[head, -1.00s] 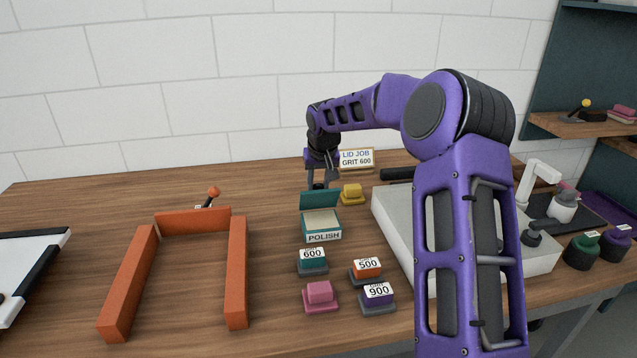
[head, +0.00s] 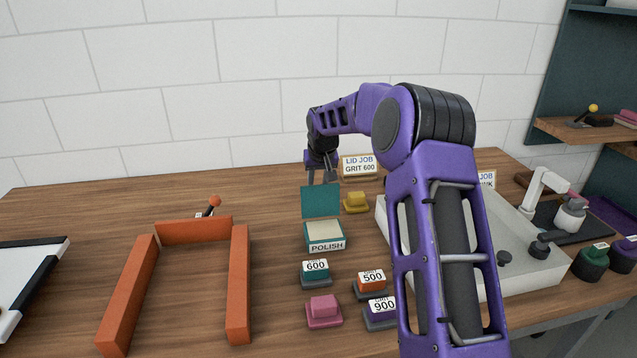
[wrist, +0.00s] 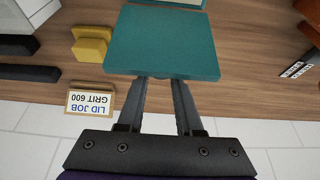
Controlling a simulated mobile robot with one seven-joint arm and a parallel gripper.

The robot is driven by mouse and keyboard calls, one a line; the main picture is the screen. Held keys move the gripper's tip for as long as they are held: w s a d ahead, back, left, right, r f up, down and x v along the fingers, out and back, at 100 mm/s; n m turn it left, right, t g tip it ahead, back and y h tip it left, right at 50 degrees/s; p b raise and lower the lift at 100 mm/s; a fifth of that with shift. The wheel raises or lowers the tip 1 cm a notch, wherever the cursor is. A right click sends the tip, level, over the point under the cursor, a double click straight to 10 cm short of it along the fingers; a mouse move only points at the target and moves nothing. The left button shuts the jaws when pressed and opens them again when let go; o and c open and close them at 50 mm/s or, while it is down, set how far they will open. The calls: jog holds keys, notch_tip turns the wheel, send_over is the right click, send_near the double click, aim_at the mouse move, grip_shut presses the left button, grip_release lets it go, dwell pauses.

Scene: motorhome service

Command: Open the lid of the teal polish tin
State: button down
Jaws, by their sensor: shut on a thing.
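The teal polish tin (head: 326,246), labelled POLISH, stands on the wooden bench with its pale contents showing. Its teal lid (head: 320,202) stands raised at the tin's back edge, with its inner face toward the head camera. The lid's broad teal face fills the top middle of the wrist view (wrist: 163,42). My gripper (head: 322,178) is behind the lid's upper edge. Its fingers reach to the lid in the wrist view and are shut on it. The fingertips and the exact spot they hold are hidden by the lid.
A yellow block (head: 356,202) and a LID JOB GRIT 600 sign (head: 359,165) stand close to the right. Blocks marked 600 (head: 316,273), 500 (head: 371,281) and 900, and a pink block (head: 323,309), sit in front. An orange frame (head: 240,290) lies left; a pale box stands right.

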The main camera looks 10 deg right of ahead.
jog(key=shift+w+f, duration=0.4)
jog(key=c, duration=0.5)
grip_release()
jog(key=shift+s, duration=0.1)
jog(key=v, duration=1.7)
jog(key=shift+r, duration=0.25)
jog(key=shift+a, duration=0.15)
